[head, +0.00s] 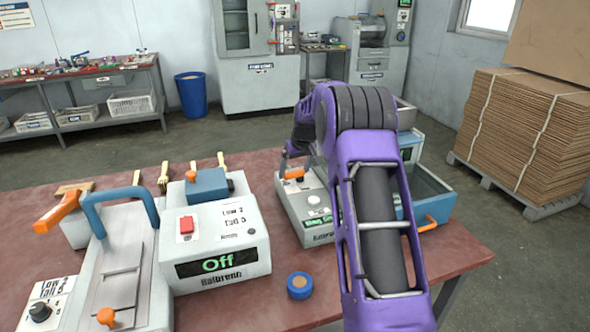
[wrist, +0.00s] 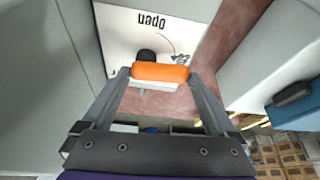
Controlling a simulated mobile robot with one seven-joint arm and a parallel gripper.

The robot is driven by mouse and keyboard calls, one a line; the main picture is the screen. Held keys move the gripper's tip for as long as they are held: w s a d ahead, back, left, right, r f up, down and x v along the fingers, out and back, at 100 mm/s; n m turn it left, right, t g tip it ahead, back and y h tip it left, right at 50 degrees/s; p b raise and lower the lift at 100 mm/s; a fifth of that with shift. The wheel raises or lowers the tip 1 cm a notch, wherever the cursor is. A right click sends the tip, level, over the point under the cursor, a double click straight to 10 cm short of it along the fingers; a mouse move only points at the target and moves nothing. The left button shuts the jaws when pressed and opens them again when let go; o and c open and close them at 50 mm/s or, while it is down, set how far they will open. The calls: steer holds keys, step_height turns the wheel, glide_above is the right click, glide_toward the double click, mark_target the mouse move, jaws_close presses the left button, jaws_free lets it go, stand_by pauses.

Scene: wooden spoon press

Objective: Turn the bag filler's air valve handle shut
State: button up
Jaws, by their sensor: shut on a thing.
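The air valve handle is an orange bar (wrist: 160,72) in the wrist view, beside a dark round knob on a white plate (wrist: 150,30) marked "Open" with a curved arrow. My gripper (wrist: 160,78) has a finger at each end of the bar and is shut on it. In the head view the orange handle (head: 293,173) shows at the back left of the grey bag filler (head: 310,222), which has a green display. My purple arm reaches over from the front and covers part of the filler. The handle's exact angle is hard to tell.
A white sealer with a green "Off" display (head: 222,262) and a blue-handled press (head: 120,255) stand on the left of the red table (head: 270,311). A blue tape roll (head: 300,285) lies near the front.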

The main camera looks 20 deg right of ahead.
steer(key=shift+w+m, duration=0.15)
steer(key=shift+m, duration=0.55)
steer(key=o, duration=1)
steer(key=shift+r, duration=0.1)
steer(key=p+v, duration=0.1)
steer(key=v, duration=1.6)
steer(key=shift+a, duration=0.4)
